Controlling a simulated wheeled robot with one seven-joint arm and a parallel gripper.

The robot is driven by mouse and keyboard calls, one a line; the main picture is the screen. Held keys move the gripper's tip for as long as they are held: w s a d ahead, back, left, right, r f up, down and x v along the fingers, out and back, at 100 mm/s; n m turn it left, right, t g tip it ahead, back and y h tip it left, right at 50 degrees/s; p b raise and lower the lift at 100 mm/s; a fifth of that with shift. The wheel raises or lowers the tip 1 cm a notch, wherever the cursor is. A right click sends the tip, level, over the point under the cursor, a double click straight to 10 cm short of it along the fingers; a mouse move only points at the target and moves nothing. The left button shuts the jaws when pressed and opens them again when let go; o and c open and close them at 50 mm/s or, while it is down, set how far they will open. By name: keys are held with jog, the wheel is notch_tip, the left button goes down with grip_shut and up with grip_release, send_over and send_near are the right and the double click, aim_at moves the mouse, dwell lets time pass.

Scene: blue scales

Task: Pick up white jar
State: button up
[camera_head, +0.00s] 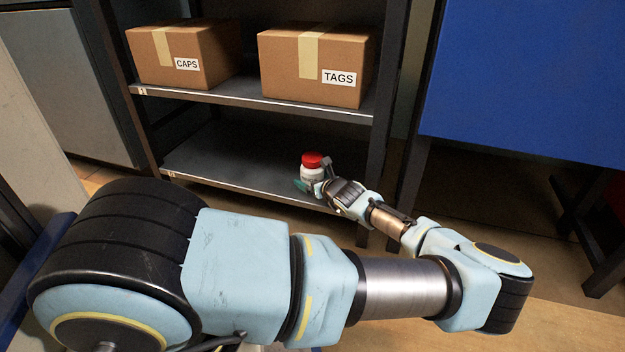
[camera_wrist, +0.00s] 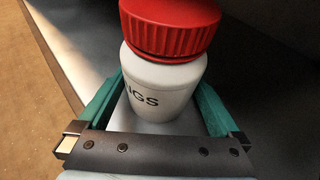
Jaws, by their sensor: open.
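The white jar (camera_head: 311,173) with a red lid stands upright on the lower shelf, near its front edge. In the wrist view the jar (camera_wrist: 163,92) is close, and dark letters ending in "GS" show on its side. My gripper (camera_head: 313,189) reaches the jar from the front right. Its two green fingers (camera_wrist: 160,104) are open, one on each side of the jar's lower body. The wrist view shows a narrow gap at the left finger; contact at the right finger cannot be told. The jar's far side is hidden.
The lower shelf (camera_head: 235,170) is otherwise bare. Cardboard boxes labelled CAPS (camera_head: 180,52) and TAGS (camera_head: 315,62) sit on the shelf above. A dark post (camera_head: 385,110) rises right of the jar. A blue panel (camera_head: 530,70) stands further right.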

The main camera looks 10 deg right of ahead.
jog(key=c, duration=1.3)
jog(key=shift+o, duration=0.2)
jog(key=shift+r, duration=0.1)
